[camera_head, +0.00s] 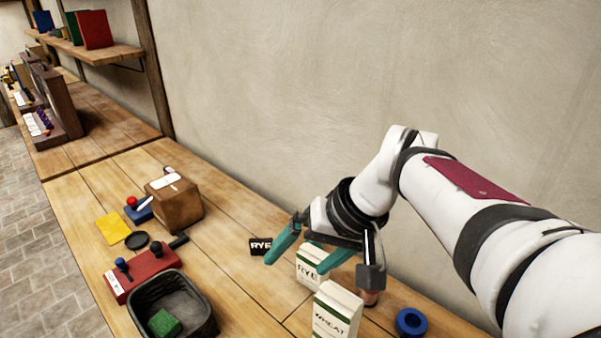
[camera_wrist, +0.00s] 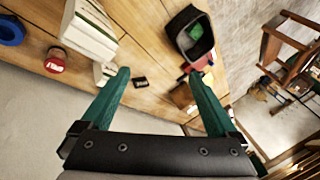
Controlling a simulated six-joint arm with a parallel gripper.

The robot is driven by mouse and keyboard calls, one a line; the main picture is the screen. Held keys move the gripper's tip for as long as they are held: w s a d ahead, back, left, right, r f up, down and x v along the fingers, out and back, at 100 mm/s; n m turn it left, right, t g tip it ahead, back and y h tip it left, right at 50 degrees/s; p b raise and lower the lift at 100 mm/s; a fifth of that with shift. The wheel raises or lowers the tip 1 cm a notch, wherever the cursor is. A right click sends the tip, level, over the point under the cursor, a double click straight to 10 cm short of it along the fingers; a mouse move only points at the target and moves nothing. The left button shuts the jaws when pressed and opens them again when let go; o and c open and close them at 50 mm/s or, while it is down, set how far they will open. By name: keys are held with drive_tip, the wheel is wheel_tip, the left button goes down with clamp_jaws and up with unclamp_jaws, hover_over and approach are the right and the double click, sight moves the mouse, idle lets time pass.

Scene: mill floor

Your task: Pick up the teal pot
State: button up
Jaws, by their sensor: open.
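I make out no teal pot in either view; the only teal I see is on my gripper's fingers. My gripper (camera_head: 294,264) is open and empty above the bench, near the rye bag (camera_head: 310,265). In the wrist view its two teal fingers (camera_wrist: 158,73) are spread wide with nothing between the tips. A small black card marked RYE (camera_head: 261,246) lies on the wood just left of the fingers; it also shows in the wrist view (camera_wrist: 140,82).
A wheat bag (camera_head: 337,312) stands beside the rye bag. A blue ring (camera_head: 410,322) and a red-topped jar (camera_wrist: 55,62) are near the wall. Left are a dark basket (camera_head: 205,326) holding a green block (camera_head: 163,322), a red box (camera_head: 142,276) and a wooden box (camera_head: 175,205).

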drive_tip(key=w+d+f+n+t+y, duration=0.1)
drive_tip(key=w+d+f+n+t, duration=0.1)
drive_tip(key=w, duration=0.9)
drive_tip(key=w+d+f+n+t, duration=0.1)
drive_tip(key=w+n+t, duration=0.15)
drive_tip(key=w, duration=0.85)
drive_tip(key=w+d+f+n+t+y, duration=0.1)
drive_tip(key=w+d+f+n+t, duration=0.15)
drive_tip(key=w, duration=0.85)
drive_tip(key=shift+m, duration=0.3)
drive_tip(key=f, duration=1.5)
drive_tip(key=w+f, duration=0.1)
drive_tip(key=f, duration=0.7)
drive_tip(key=shift+a+f, duration=0.15)
drive_tip(key=shift+f, duration=0.15)
drive_tip(key=shift+x, duration=1.4)
drive_tip(key=shift+r, duration=0.2)
clamp_jaws()
drive_tip(key=shift+w, duration=0.1)
